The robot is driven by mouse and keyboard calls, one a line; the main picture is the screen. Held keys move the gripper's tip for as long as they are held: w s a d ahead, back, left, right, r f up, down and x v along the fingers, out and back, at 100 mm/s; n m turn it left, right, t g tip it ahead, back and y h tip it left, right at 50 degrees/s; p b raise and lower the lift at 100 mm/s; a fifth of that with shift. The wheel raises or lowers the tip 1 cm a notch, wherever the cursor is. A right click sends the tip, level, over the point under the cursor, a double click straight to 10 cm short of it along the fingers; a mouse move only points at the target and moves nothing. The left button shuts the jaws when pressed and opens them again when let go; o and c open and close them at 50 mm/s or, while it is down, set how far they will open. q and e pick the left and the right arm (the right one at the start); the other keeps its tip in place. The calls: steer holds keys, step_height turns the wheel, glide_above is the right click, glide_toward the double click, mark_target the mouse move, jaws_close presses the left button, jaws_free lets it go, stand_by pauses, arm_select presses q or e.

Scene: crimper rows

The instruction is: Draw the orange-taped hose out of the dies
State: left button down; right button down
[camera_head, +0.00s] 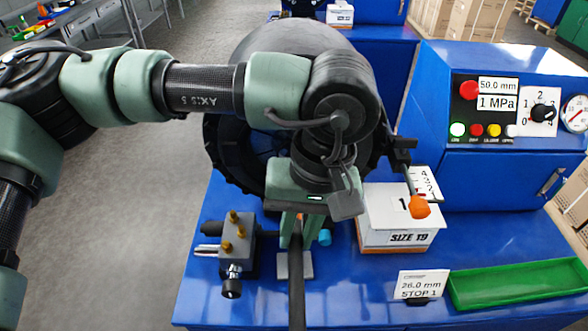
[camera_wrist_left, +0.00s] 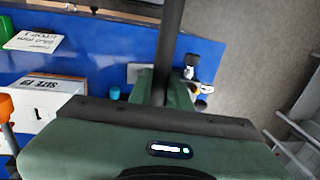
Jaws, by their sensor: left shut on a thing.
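A black hose (camera_head: 297,290) runs from my left gripper (camera_head: 298,238) toward the bottom of the head view. My left gripper's green fingers are shut around it, and the hose also shows in the wrist view (camera_wrist_left: 171,45) rising from between the fingers (camera_wrist_left: 163,92). The crimper's round black head (camera_head: 225,145) stands behind my left arm. Its dies and the hose's far end are hidden by my arm and gripper, so I cannot tell whether the hose is inside them. I cannot make out the orange tape clearly. My right gripper is not in view.
Right of the gripper are an orange-knobbed lever (camera_head: 419,207) and a white "SIZE 19" box (camera_head: 390,238). A metal stop fixture (camera_head: 234,245) is to its left.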

mark_target(297, 237)
arm_select(q)
steer(key=shift+r, duration=0.2)
steer(key=shift+r+p, duration=1.65)
steer(key=shift+r, duration=1.65)
